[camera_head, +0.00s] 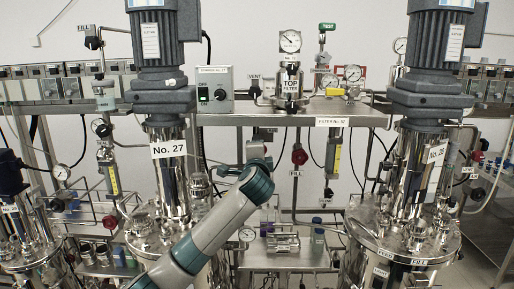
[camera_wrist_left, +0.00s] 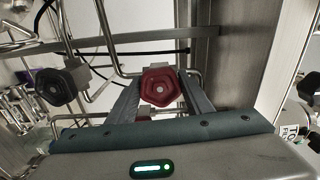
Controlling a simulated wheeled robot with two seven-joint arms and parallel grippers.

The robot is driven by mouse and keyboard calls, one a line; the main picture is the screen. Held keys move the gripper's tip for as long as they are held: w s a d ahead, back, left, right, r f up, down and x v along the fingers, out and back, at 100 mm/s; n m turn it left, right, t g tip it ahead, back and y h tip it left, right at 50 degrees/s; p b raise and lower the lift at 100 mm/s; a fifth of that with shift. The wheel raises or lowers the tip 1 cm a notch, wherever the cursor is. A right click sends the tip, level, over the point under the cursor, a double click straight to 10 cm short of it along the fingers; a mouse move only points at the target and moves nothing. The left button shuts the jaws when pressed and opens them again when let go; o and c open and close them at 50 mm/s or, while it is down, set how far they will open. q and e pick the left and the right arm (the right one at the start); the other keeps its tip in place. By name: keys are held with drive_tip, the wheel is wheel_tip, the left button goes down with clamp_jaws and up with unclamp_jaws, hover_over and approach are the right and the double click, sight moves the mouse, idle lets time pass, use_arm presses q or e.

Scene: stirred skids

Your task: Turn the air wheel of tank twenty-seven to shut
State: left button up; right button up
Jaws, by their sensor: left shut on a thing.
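Tank twenty-seven (camera_head: 168,185) is the steel vessel left of centre in the head view, with a plate reading No. 27. My left arm reaches up in front of it, and its wrist hides the fingers there. In the left wrist view my left gripper (camera_wrist_left: 160,92) is shut on a dark red wheel (camera_wrist_left: 161,87), one finger on each side of it. I see no label on this wheel, so I cannot tell which line it serves. My right gripper is not in view.
A black knob (camera_wrist_left: 54,88) sits left of the gripper in the wrist view, among thin pipes. In the head view a red wheel (camera_head: 300,157) hangs right of my wrist. The filter shelf (camera_head: 245,119) runs above, and another tank (camera_head: 405,235) stands right.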

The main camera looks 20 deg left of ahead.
use_arm(q)
drive_tip(key=shift+f+m, duration=0.1)
drive_tip(key=shift+m, duration=0.5)
drive_tip(key=shift+f, duration=0.1)
drive_tip(key=o, duration=1)
drive_tip(key=shift+d, duration=0.1)
drive_tip(key=shift+s, duration=0.15)
